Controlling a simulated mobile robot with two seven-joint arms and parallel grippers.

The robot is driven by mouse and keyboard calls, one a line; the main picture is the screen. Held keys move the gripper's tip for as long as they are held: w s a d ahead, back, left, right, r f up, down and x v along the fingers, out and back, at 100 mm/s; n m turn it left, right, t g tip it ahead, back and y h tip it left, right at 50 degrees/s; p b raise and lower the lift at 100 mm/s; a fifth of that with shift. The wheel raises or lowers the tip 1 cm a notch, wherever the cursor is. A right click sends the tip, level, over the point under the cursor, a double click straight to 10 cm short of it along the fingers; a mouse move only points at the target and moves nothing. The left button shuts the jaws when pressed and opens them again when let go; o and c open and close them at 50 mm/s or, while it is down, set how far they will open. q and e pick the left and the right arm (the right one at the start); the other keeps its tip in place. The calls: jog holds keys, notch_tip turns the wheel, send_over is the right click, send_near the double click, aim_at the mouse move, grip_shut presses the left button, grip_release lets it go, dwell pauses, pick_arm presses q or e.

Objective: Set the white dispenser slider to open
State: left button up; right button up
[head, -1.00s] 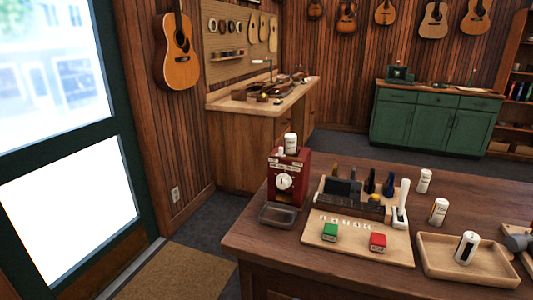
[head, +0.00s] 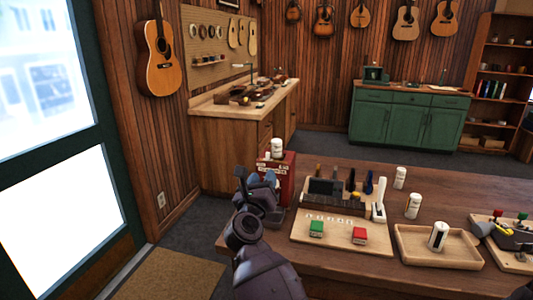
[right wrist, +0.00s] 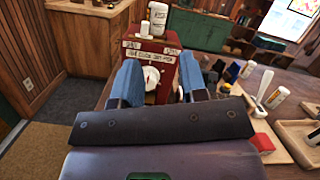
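The red dispenser (head: 289,180) stands at the left end of the wooden counter.
A board with a green block (head: 316,229) and a red block (head: 360,235) lies right of the dispenser. Behind it are a dark organizer (head: 330,190) and white bottles (head: 400,177). A wooden tray (head: 408,246) holds a white object (head: 438,236).

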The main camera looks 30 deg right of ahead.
aim_at(267, 153)
jog(key=w+d+m, duration=0.1)
jog(key=w+d, duration=0.1)
jog(key=w, duration=0.1)
jog(key=w+d+r+m+g+y, duration=0.1)
jog(key=w+d+m, duration=0.1)
jog(key=w+d, duration=0.1)
jog(key=w+d+m+g+p, duration=0.1)
jog(key=w+d, duration=0.1)
jog(key=w, duration=0.1)
jog(key=shift+w+d+r+m+y, duration=0.15)
jog(key=shift+w+d+m+y, duration=0.15)
jog(key=shift+m, duration=0.1)
grip_shut()
dwell(0.3)
